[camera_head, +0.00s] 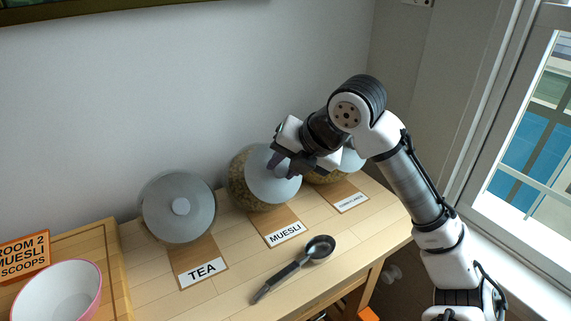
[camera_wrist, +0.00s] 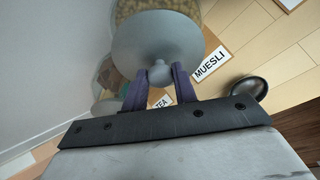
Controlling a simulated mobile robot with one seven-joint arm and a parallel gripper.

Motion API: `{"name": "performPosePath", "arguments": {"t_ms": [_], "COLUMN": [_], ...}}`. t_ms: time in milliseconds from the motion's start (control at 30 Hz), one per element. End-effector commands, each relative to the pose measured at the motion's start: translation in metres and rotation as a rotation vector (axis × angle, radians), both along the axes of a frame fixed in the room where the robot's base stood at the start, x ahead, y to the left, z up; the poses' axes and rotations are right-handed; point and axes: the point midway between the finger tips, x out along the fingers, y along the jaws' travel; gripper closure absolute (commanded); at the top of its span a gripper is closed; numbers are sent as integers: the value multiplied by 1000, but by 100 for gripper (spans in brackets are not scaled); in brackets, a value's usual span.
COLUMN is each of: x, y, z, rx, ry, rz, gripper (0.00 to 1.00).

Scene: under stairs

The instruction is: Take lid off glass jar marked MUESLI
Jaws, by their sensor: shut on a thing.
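The MUESLI jar (camera_head: 240,188) is a round glass jar with tan contents, standing behind the card marked MUESLI (camera_head: 285,234). Its grey disc lid (camera_head: 262,190) is on the jar's mouth, which faces forward at a tilt. My gripper (camera_head: 283,167) is at the lid, its two fingers on either side of the lid's knob. In the wrist view my gripper (camera_wrist: 160,88) is shut on the knob of the lid (camera_wrist: 150,45). The wrist view shows the jar's glass (camera_wrist: 160,8) behind the lid; the arm hides part of it in the head view.
A jar with a grey lid (camera_head: 178,208) stands left behind the TEA card (camera_head: 202,273). Another jar (camera_head: 330,174) stands close at right, partly hidden by my arm. A black scoop (camera_head: 295,268) lies in front. A pink-rimmed bowl (camera_head: 60,292) is on a wooden tray at left.

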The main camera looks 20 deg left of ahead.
Motion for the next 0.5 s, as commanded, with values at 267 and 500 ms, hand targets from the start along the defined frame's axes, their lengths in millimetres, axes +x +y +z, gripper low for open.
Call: {"name": "performPosePath", "arguments": {"t_ms": [267, 500], "x": [0, 0], "y": [0, -1], "z": [0, 1], "rx": [0, 0], "ry": [0, 0], "rz": [0, 0], "gripper": [100, 100]}}
